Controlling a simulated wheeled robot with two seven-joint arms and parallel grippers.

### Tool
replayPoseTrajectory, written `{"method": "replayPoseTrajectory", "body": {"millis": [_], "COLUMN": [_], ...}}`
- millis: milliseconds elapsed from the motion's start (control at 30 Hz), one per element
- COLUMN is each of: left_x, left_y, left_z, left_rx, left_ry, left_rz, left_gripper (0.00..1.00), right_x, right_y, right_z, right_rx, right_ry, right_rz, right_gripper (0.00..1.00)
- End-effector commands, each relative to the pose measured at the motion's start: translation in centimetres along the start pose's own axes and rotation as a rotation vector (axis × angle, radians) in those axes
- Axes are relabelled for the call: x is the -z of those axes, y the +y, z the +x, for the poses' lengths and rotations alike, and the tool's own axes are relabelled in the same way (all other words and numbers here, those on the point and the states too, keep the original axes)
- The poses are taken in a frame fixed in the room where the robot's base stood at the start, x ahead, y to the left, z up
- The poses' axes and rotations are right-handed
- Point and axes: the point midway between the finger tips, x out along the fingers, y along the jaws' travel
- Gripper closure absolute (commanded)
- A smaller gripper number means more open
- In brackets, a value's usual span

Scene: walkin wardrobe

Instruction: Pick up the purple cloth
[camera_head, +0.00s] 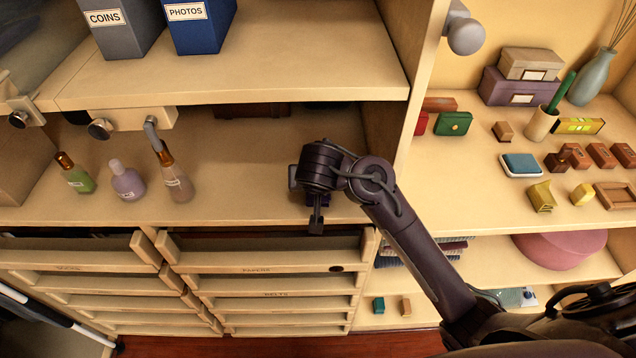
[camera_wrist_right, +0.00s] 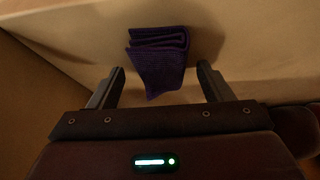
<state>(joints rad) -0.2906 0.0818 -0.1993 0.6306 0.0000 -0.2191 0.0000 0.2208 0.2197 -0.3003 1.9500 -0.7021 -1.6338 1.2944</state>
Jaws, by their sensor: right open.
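The purple cloth (camera_wrist_right: 157,62) lies folded on the wooden shelf in the right wrist view, one corner hanging toward my gripper. My right gripper (camera_wrist_right: 160,82) is open, with one finger on each side of the cloth's near part, and it is not closed on it. In the head view my right gripper (camera_head: 316,222) is over the front of the middle shelf and hides most of the cloth; only a small dark purple patch (camera_head: 325,200) shows beside it. My left gripper is not in view.
Several bottles, including a purple bottle (camera_head: 127,182), stand left on the same shelf (camera_head: 245,190). The upper shelf (camera_head: 290,60) overhangs it. A vertical divider (camera_head: 418,90) stands right of my gripper, and drawers (camera_head: 265,285) lie below. The shelf between bottles and gripper is clear.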

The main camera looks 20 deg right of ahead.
Motion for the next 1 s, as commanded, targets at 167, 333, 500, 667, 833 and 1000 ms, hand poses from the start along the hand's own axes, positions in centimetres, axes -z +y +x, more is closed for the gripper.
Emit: {"method": "replayPoseTrajectory", "body": {"millis": [167, 333, 500, 667, 833, 1000], "left_x": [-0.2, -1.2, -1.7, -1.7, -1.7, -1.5], "left_y": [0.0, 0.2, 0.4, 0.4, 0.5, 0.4], "left_z": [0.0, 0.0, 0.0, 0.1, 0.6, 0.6], "left_rx": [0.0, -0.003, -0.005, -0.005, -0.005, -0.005], "left_ry": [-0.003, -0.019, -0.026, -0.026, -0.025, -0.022], "left_rz": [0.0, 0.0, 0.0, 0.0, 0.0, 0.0], "left_gripper": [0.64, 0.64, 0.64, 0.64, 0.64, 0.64], "right_x": [0.0, 0.0, 0.0, 0.0, 0.1, 1.3], "right_y": [0.0, 0.0, 0.0, 0.0, -0.4, -0.5], "right_z": [0.0, 0.0, -0.1, -0.1, -0.7, -2.6], "right_rx": [0.0, 0.0, 0.0, 0.001, 0.005, 0.006], "right_ry": [0.0, 0.0, 0.0, 0.0, 0.001, 0.002], "right_rz": [0.0, 0.0, 0.0, 0.0, 0.002, 0.004], "right_gripper": [0.42, 0.64, 0.75, 0.76, 0.76, 0.76]}}
